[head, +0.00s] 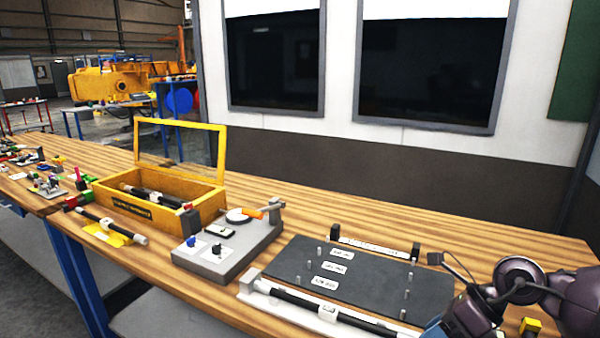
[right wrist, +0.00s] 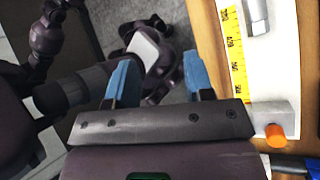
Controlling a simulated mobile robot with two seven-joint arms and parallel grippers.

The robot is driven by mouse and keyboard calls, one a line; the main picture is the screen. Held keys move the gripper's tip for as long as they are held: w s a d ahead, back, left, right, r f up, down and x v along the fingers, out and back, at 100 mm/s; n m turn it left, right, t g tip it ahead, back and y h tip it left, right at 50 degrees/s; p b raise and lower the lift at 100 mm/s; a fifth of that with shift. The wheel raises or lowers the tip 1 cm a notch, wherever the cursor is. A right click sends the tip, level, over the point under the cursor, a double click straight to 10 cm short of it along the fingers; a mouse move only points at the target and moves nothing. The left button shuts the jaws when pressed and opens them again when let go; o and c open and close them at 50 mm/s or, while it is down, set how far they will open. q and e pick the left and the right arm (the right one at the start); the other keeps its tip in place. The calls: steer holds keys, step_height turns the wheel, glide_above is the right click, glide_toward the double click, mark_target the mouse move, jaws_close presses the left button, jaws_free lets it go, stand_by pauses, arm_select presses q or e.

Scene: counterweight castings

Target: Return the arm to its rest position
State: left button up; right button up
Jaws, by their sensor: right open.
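My right arm (head: 515,290) comes into the head view at the lower right, bent over the front right part of the wooden bench (head: 480,230). In the right wrist view my right gripper (right wrist: 158,75) has its two blue fingers spread wide with nothing between them. It points down past the bench edge, over the grey floor and parts of my own body. In the head view only a bit of blue shows at the bottom edge near the arm. My left gripper is not in view.
A dark plate with pegs and labels (head: 385,290) lies left of my right arm, with a black bar (head: 325,309) in front. A grey fixture (head: 230,265) and an open yellow box (head: 150,220) stand further left. A yellow measuring strip (right wrist: 234,50) lies beside the gripper.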

steer(key=a+r+m+t+y, duration=0.6)
steer(key=a+r+m+t, duration=0.15)
steer(key=m+t, duration=0.65)
steer(key=s+d+f+m+h, duration=0.2)
steer(key=d+f+m+h, duration=0.5)
steer(key=m, duration=0.5)
steer(key=s+d+f+m+h, duration=0.2)
steer(key=d+f+m+h, duration=0.25)
steer(key=m+h, duration=0.55)
steer(key=s+a+f+m+g+y, duration=0.1)
steer(key=s+f+m+g, duration=0.4)
steer(key=s, duration=0.3)
steer(key=s+a+f+m+g+y, duration=0.1)
steer(key=s+a+f+m+g, duration=0.15)
steer(key=s+f+g, duration=0.55)
steer(key=w+d+f+t, duration=0.1)
steer(key=w+f+t, duration=0.5)
steer(key=f+t, duration=0.2)
steer(key=shift+w+f+t+y, duration=0.15)
steer(key=shift+w+t+y, duration=0.2)
steer(key=shift+t, duration=0.35)
